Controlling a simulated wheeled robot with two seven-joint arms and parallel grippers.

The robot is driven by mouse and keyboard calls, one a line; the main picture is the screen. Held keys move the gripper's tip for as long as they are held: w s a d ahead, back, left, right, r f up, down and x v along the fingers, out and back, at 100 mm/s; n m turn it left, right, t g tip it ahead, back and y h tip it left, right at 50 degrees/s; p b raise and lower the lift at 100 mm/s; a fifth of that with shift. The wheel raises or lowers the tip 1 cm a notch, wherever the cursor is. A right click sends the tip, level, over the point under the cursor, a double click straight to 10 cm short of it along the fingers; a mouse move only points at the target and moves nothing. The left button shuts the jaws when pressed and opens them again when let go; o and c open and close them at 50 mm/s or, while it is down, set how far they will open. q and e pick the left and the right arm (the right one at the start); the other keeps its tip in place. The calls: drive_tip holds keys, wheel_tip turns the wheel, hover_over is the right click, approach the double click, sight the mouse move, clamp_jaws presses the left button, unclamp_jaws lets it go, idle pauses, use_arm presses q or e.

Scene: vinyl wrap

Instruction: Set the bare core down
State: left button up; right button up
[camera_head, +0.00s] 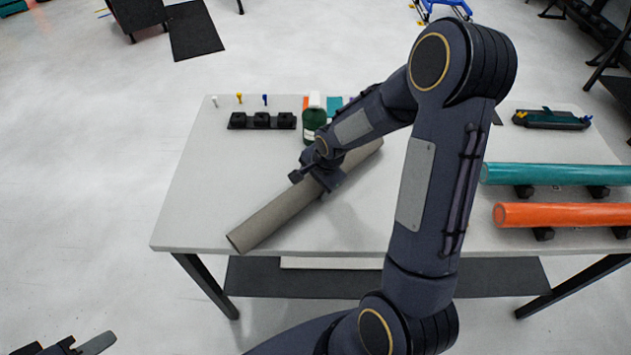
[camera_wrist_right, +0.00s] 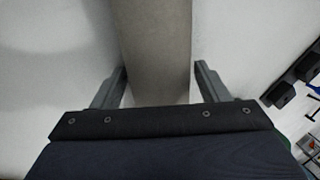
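The bare core (camera_head: 275,218) is a long grey-beige tube slanting over the white table, its near end by the front left edge. My right gripper (camera_head: 318,178) is at the core's middle, reaching down from above. I cannot tell whether the core touches the table. My left gripper (camera_head: 75,345) is partly cut off at the lower left, away from the table, and its opening is unclear.
A teal roll (camera_head: 555,174) and an orange roll (camera_head: 565,214) lie on black supports at the right. A black holder (camera_head: 262,121), a green item (camera_head: 314,119) and small coloured pegs stand at the back. A dark tray (camera_head: 552,119) is at the back right. The table's left side is clear.

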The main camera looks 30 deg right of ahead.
drive_tip(key=shift+o, duration=0.7)
drive_tip(key=shift+r+p, duration=0.3)
drive_tip(key=shift+r, duration=0.05)
drive_tip(key=a+v, duration=0.1)
drive_tip(key=v, duration=1)
drive_tip(key=s+a+r+n+t+y, duration=0.1)
drive_tip(key=s+a+r+n, duration=0.2)
drive_tip(key=s+n, duration=0.4)
drive_tip(key=s+a+r+n+t+y, duration=0.1)
drive_tip(key=s+a+r+n, duration=0.3)
drive_tip(key=s, duration=0.8)
drive_tip(key=n+y, duration=0.1)
drive_tip(key=n, duration=0.1)
drive_tip(key=shift+a+r+n, duration=0.35)
drive_tip(key=shift+r+n, duration=0.05)
drive_tip(key=shift+c, duration=0.3)
